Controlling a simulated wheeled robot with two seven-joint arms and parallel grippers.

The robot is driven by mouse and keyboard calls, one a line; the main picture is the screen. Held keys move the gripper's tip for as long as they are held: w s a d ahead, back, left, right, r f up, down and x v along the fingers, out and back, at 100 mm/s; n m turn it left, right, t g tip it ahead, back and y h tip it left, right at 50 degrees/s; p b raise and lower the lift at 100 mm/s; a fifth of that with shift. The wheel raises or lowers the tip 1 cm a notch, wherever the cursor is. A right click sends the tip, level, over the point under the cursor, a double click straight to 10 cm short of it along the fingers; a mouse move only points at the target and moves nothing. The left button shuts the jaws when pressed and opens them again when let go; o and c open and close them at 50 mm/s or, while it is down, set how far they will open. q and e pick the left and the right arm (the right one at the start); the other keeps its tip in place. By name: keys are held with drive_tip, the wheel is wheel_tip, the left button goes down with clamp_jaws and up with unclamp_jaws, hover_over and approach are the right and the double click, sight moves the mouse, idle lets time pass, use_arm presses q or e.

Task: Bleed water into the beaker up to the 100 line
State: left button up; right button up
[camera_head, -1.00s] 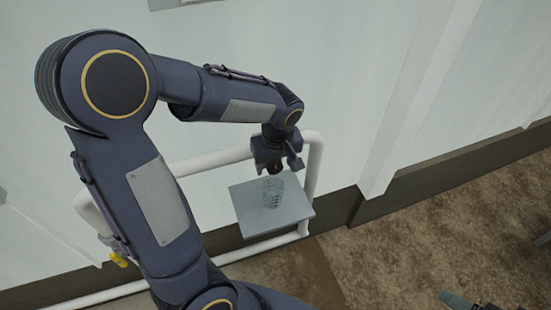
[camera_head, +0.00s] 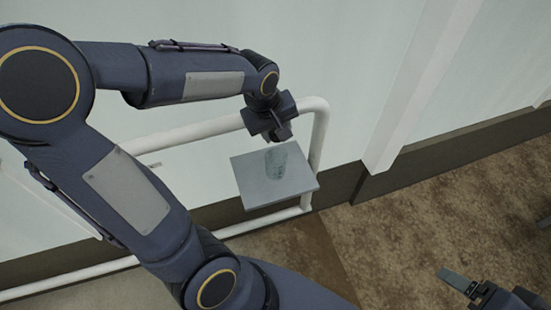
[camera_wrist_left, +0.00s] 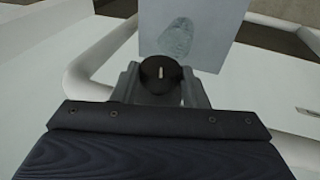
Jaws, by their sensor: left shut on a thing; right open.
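A clear beaker (camera_head: 276,163) stands on a small grey shelf (camera_head: 252,193) in the head view. It also shows in the left wrist view (camera_wrist_left: 177,38), past my fingers. Its marks and water level are too small to read. My left gripper (camera_head: 279,133) is above and slightly behind the beaker. In the left wrist view my left gripper (camera_wrist_left: 161,85) is shut on a round dark knob (camera_wrist_left: 161,72) with a pale mark, between its two fingers. My right gripper (camera_head: 478,287) is open and empty at the bottom right, far from the beaker.
A white pipe frame (camera_head: 318,140) runs around the shelf, against a pale wall (camera_head: 345,60). A white post (camera_head: 405,110) stands to the right. The brown floor (camera_head: 410,225) on the right is clear.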

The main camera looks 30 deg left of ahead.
use_arm(q)
drive_tip(key=shift+s+f, duration=0.1)
drive_tip(key=shift+f, duration=0.1)
drive_tip(key=shift+r+t+h, duration=0.2)
drive_tip(key=shift+t+h, duration=0.1)
use_arm(e)
drive_tip(key=shift+f, duration=0.6)
use_arm(q)
drive_tip(key=t+h+b, duration=0.1)
drive_tip(key=b, duration=0.2)
drive_tip(key=f+t+h+b, duration=0.1)
drive_tip(key=b, duration=0.3)
drive_tip(key=shift+s+a, duration=0.15)
drive_tip(key=shift+a, duration=0.05)
drive_tip(key=shift+r+t+b, duration=0.15)
drive_tip(key=shift+t+b, duration=0.35)
drive_tip(key=shift+b, duration=0.15)
drive_tip(key=shift+r, duration=0.15)
use_arm(e)
wheel_tip(320, 180, down, 8)
drive_tip(key=shift+r, duration=0.1)
